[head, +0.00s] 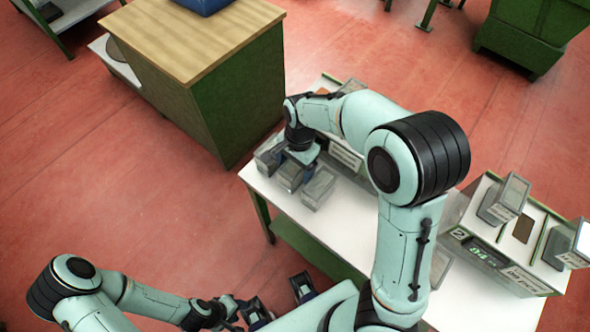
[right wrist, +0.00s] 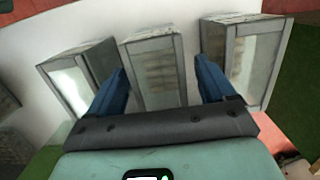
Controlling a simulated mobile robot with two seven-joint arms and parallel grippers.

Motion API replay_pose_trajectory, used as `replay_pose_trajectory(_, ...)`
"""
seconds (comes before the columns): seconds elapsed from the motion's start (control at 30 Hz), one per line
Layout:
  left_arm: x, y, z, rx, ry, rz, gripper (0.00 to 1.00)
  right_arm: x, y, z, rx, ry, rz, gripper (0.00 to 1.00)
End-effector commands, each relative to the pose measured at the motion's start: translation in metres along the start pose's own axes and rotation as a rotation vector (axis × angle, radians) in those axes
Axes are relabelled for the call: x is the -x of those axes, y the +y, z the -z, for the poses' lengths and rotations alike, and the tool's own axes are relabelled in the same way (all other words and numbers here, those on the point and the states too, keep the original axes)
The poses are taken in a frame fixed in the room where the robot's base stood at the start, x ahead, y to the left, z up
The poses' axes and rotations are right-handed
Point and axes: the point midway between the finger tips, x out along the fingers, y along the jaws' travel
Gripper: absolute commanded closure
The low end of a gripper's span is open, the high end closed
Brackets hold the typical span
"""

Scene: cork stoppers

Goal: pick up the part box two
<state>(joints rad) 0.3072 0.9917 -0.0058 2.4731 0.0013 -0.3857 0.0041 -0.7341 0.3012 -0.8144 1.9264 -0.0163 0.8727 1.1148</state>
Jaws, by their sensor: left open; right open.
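Three grey boxes with pale windowed faces stand in a row on the white table: a left box (right wrist: 80,75), a middle box (right wrist: 153,70) and a right box (right wrist: 245,58). I cannot read which one is part box two. The middle box also shows in the head view (head: 289,177). My right gripper (head: 298,157) is over the row, open. In the right wrist view its blue fingers (right wrist: 161,85) lie on either side of the middle box, with no clear grip on it. My left gripper (head: 280,299) is open and empty at the bottom, away from the table.
The white table (head: 290,208) has bare room in front of the boxes. On its right is a scale unit (head: 500,262) marked 2, with grey boxes (head: 505,199) on top. A green cabinet (head: 222,80) with a wooden top stands behind, close to my right gripper.

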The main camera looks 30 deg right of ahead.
Motion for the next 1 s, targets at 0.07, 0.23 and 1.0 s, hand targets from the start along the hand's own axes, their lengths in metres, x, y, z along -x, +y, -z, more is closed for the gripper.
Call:
replay_pose_trajectory(0.07, 0.0005, 0.0002, 0.0001, 0.0, 0.0, 0.0, 0.57, -0.0013, 0.0003, 0.0003, -0.001, 0.0, -0.001, 0.17)
replay_pose_trajectory(0.23, 0.0006, 0.0002, 0.0001, 0.0, 0.0, 0.0, 0.57, -0.0025, 0.0004, 0.0003, -0.001, -0.001, -0.001, 0.17)
replay_pose_trajectory(1.0, -0.001, -0.0004, -0.0002, 0.0, -0.001, 0.0, 0.57, 0.0028, -0.0007, -0.0008, 0.002, 0.0, 0.003, 0.74)
